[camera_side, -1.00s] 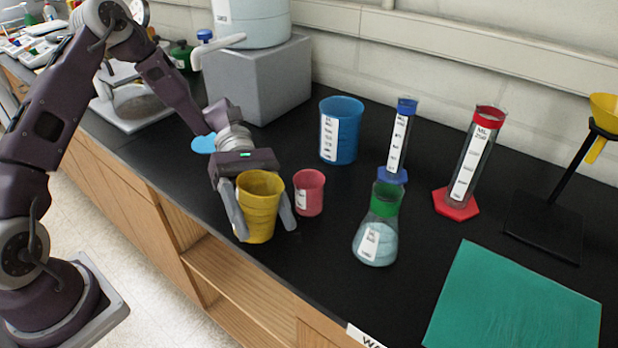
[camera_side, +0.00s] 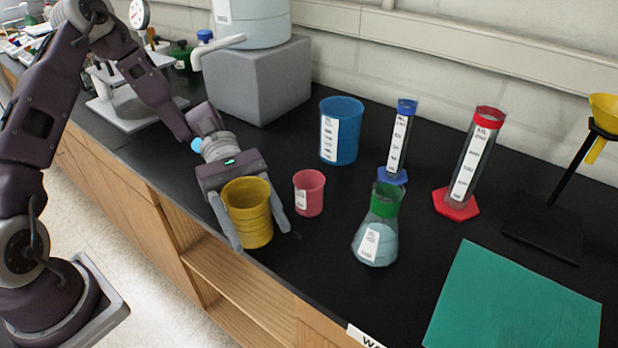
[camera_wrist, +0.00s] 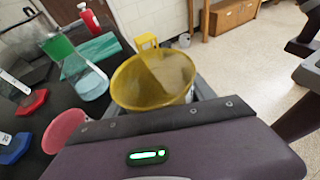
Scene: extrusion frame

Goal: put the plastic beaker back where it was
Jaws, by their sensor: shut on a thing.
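The yellow plastic beaker (camera_side: 247,212) stands between the two grey fingers of my gripper (camera_side: 262,240), near the counter's front edge. My gripper is shut on it, one finger at each side. It looks close to upright; I cannot tell whether its base touches the counter. In the wrist view the yellow beaker (camera_wrist: 140,92) shows its open mouth, and its lower part is hidden by the gripper body. A small red beaker (camera_side: 309,192) stands just right of the right finger. A larger blue beaker (camera_side: 341,130) stands farther back.
A flask with a green neck band (camera_side: 378,225) stands right of the red beaker. Blue (camera_side: 399,140) and red (camera_side: 474,160) measuring cylinders stand behind. A green mat (camera_side: 515,300) lies at front right. A grey block (camera_side: 258,78) stands behind my gripper.

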